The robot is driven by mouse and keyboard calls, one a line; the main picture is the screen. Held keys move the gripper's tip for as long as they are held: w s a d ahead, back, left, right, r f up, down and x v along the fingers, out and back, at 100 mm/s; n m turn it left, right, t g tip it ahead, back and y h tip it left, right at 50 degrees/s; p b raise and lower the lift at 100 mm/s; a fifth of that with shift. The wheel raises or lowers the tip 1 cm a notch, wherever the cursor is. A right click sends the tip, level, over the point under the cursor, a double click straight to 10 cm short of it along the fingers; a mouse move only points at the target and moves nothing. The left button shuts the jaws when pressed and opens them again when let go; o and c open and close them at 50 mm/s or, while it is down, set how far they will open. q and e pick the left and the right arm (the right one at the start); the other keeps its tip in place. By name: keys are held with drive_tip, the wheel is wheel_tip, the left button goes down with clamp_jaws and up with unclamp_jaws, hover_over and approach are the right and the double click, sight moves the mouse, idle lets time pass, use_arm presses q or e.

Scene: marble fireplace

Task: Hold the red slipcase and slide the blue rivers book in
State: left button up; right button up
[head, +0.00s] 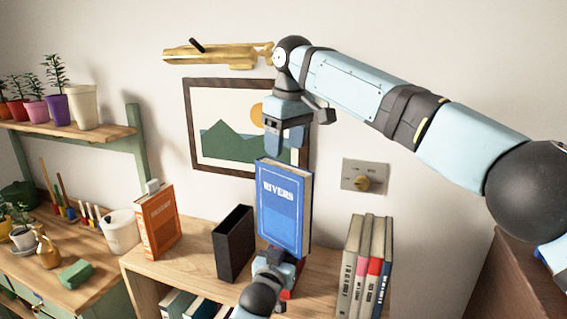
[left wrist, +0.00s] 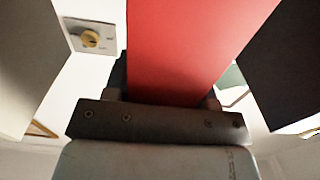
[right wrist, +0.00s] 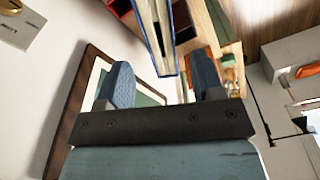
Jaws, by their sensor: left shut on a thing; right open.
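The blue rivers book (head: 284,210) stands upright above the wooden shelf top in the head view, its title facing me. The red slipcase (left wrist: 175,45) fills the middle of the left wrist view, between my left fingers. In the head view only bits of red show at the book's foot, so how deep the book sits is hidden. My left gripper (head: 279,265) is shut on the slipcase, low in front of the book. My right gripper (head: 285,138) is open just above the book. The right wrist view shows the book's edge (right wrist: 158,35) beyond and between the open fingers.
A black slipcase (head: 234,243) stands close left of the book, and an orange book (head: 158,222) farther left. Behind are a framed picture (head: 212,150) and a wall switch (head: 365,177). Some shelf top between them is bare.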

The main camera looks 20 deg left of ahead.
sight(287, 166)
wheel_tip(287, 166, up, 7)
drive_tip(key=shift+s+d+f, duration=0.2)
drive_tip(key=shift+d, duration=0.15)
drive_tip(key=shift+o, duration=0.5)
drive_tip(key=f+y, duration=0.1)
drive_tip(key=d+f+y, duration=0.1)
drive_tip(key=s+d+f+t+y, duration=0.1)
drive_tip(key=f, duration=0.1)
drive_tip(key=shift+n, duration=0.3)
drive_tip(key=s+d+t+y, duration=0.2)
drive_tip(key=s+d+y, duration=0.1)
drive_tip(key=d+y, duration=0.15)
drive_tip(key=shift+h, duration=0.25)
drive_tip(key=x, duration=0.7)
drive_tip(key=w+x, duration=0.1)
drive_tip(key=x, duration=0.3)
drive_tip(key=shift+d+f, duration=0.15)
drive_tip(key=shift+f, duration=0.05)
clamp_jaws()
drive_tip(key=shift+r, duration=0.15)
